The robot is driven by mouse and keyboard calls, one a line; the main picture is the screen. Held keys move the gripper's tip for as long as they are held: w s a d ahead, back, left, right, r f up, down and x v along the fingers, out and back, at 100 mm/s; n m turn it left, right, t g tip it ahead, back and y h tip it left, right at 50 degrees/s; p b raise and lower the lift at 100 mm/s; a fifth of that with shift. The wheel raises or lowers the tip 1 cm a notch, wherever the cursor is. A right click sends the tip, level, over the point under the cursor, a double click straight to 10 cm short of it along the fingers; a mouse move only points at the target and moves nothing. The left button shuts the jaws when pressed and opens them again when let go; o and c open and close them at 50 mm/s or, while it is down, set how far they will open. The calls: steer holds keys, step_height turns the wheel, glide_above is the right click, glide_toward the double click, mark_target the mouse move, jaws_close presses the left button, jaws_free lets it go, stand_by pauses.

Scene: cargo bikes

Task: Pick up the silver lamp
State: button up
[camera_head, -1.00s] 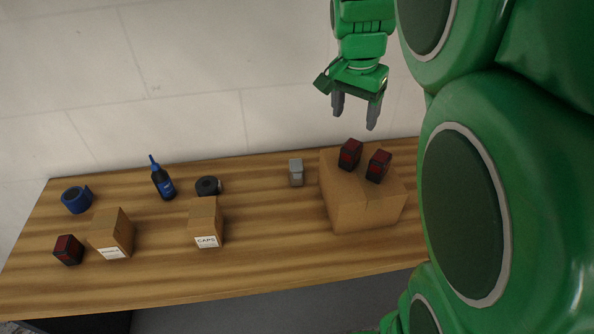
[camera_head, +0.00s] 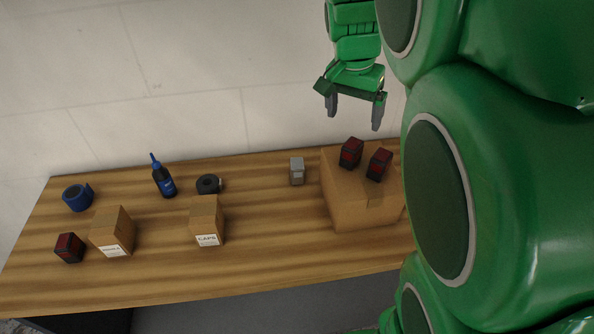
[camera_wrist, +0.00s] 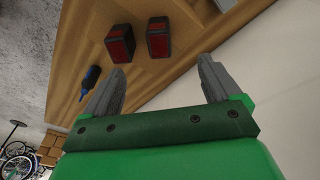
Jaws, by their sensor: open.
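The silver lamp (camera_head: 297,171) is a small grey block-shaped thing. It stands on the wooden table in the head view, just left of the large cardboard box. My gripper (camera_head: 354,112) is open and empty, high above the back edge of the table, up and to the right of the silver lamp and apart from it. In the wrist view my gripper (camera_wrist: 160,85) shows two grey fingers spread wide with nothing between them. I cannot make out the silver lamp for sure in the wrist view.
Two red-and-black lamps (camera_head: 351,153) (camera_head: 378,164) stand on the large cardboard box (camera_head: 345,205). Left on the table (camera_head: 270,245) are a black tape roll (camera_head: 207,184), blue bottle (camera_head: 164,180), blue tape roll (camera_head: 77,197), two labelled boxes (camera_head: 207,217) (camera_head: 112,230) and another red-and-black lamp (camera_head: 69,247).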

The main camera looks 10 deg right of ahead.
steer(key=w+a+f+n+g+h, duration=0.1)
steer(key=w+a+f+n+h, duration=0.15)
steer(key=f+n, duration=0.35)
steer(key=w+a+f+n+g+h, duration=0.1)
steer(key=w+a+f+n+h, duration=0.2)
steer(key=n, duration=0.4)
steer(key=n+t+h, duration=0.1)
steer(key=n+h, duration=0.1)
steer(key=n, duration=0.4)
glide_above(297, 167)
steer(key=f, duration=0.4)
steer(key=shift+s+d+f, duration=0.25)
steer(key=shift+s+f, duration=0.05)
steer(key=shift+f, duration=0.05)
steer(key=a+f+n+h, duration=0.1)
steer(key=a+n, duration=0.1)
steer(key=n, duration=0.1)
steer(key=a+f+n+t+h, duration=0.1)
steer(key=a+f+n, duration=0.1)
steer(key=n, duration=0.1)
steer(key=w+a+f+n+t+h, duration=0.1)
steer(key=a+f+n, duration=0.1)
steer(key=n, duration=0.1)
steer(key=shift+a, duration=0.3)
steer(key=shift+f+x, duration=0.25)
steer(key=shift+x, duration=3.6)
steer(key=shift+a, duration=0.15)
steer(key=c, duration=1.5)
